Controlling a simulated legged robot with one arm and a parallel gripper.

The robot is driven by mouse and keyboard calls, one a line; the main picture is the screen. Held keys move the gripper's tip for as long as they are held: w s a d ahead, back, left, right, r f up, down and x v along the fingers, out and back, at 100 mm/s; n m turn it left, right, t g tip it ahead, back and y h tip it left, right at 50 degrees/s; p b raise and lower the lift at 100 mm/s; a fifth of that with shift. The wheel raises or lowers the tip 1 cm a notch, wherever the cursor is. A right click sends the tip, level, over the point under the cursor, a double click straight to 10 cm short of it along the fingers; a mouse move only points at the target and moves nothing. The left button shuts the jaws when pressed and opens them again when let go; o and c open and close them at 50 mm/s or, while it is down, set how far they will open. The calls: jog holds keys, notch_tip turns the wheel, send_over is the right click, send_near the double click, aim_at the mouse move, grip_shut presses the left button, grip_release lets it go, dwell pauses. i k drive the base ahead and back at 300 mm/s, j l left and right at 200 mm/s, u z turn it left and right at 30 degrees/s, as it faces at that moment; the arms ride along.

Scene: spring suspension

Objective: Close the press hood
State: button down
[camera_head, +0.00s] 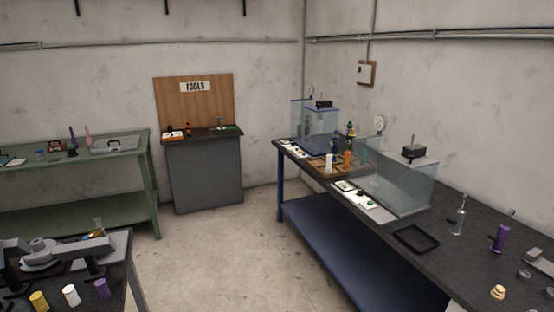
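Two clear box-like enclosures stand on the long dark bench at the right. The nearer clear hood (405,188) has a pale grey top with a black block (414,151) on it. A clear panel shows at its left back side, but I cannot tell whether it stands open. The farther clear hood (316,121) has blue edges and also a black block on top. I cannot tell which one is the press hood. My gripper is not in view.
The right bench (430,240) also holds a black tray frame (416,239), a purple cylinder (500,238) and a wooden tray (322,164). A grey tool cabinet (205,175) and a green table (75,151) stand behind. The floor (215,255) between benches is clear.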

aim_at(325, 105)
jog(key=i, duration=3.55)
